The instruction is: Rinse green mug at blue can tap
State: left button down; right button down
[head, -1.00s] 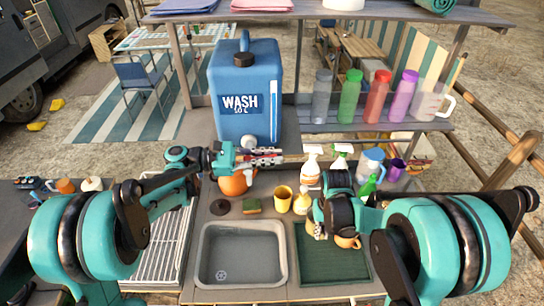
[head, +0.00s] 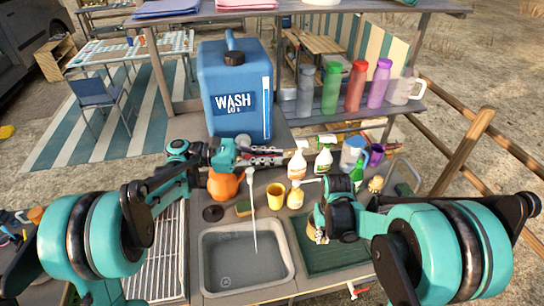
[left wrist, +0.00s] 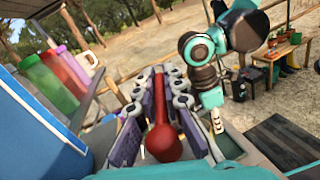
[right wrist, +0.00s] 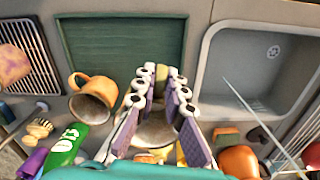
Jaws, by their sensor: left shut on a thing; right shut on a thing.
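The blue can (head: 235,75), marked WASH, stands on the counter behind the sink. My left gripper (head: 268,158) is at the tap near its foot; in the left wrist view it is shut on a red lever (left wrist: 163,142). A thin pale water stream (head: 253,215) falls into the grey sink (head: 222,262). My right gripper (right wrist: 157,80) is shut, right of the sink, above the green drain mat (head: 325,258). Between its fingers are an olive-green piece (right wrist: 162,73) and a beige surface (right wrist: 155,132), perhaps the mug; its full shape is hidden.
Behind the sink are a yellow cup (head: 276,195), a sponge (head: 243,208), an orange pot (head: 223,185) and spray bottles (head: 297,162). A shelf with bottles (head: 355,85) stands behind. The sink interior is free.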

pick_arm(q)
jog(key=c, duration=1.6)
grip_release()
jog(key=w+a, duration=0.1)
jog(key=a, duration=1.1)
